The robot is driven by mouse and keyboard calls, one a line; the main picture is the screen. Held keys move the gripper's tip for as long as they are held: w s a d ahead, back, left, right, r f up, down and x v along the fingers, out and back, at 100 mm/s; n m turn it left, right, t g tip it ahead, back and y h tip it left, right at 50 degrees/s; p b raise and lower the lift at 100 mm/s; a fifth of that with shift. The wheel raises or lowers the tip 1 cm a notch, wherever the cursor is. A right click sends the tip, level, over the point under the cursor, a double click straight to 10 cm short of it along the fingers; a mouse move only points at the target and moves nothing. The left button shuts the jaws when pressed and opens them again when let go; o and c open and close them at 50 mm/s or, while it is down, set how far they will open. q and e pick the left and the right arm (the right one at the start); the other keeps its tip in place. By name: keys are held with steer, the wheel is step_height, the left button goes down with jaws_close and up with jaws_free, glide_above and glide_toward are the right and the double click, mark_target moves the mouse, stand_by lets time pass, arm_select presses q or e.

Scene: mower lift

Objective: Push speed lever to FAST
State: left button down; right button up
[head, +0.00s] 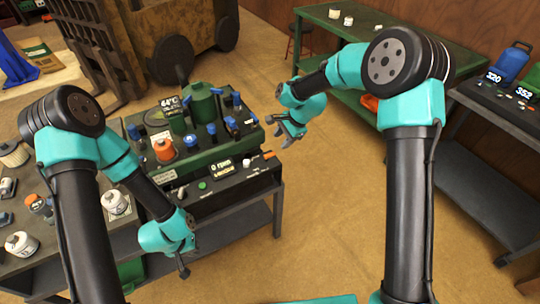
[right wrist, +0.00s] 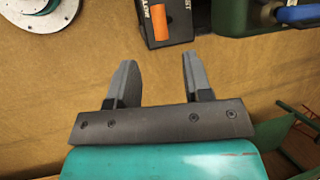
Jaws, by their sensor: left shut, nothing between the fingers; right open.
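A black control panel (head: 232,180) with a "0 rpm" display stands at the front of the green machine. At its right end is a small orange handle (head: 268,155), which appears to be the speed lever. In the right wrist view this orange handle (right wrist: 159,22) stands on a dark plate with partly cut-off white lettering. My right gripper (head: 291,132) is open and empty, to the right of the handle and apart from it. My left gripper (head: 183,270) is shut and empty, in front of and below the panel's left end.
The green machine (head: 190,158) carries several blue-topped parts and an orange filter (head: 164,150). A bench (head: 60,262) with cans and parts is at left. A green table (head: 455,65) stands at the back, and a dark cart (head: 500,118) at right. Floor between is clear.

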mark_target(271, 153)
steer(key=x, duration=1)
steer(key=shift+a+f, duration=0.1)
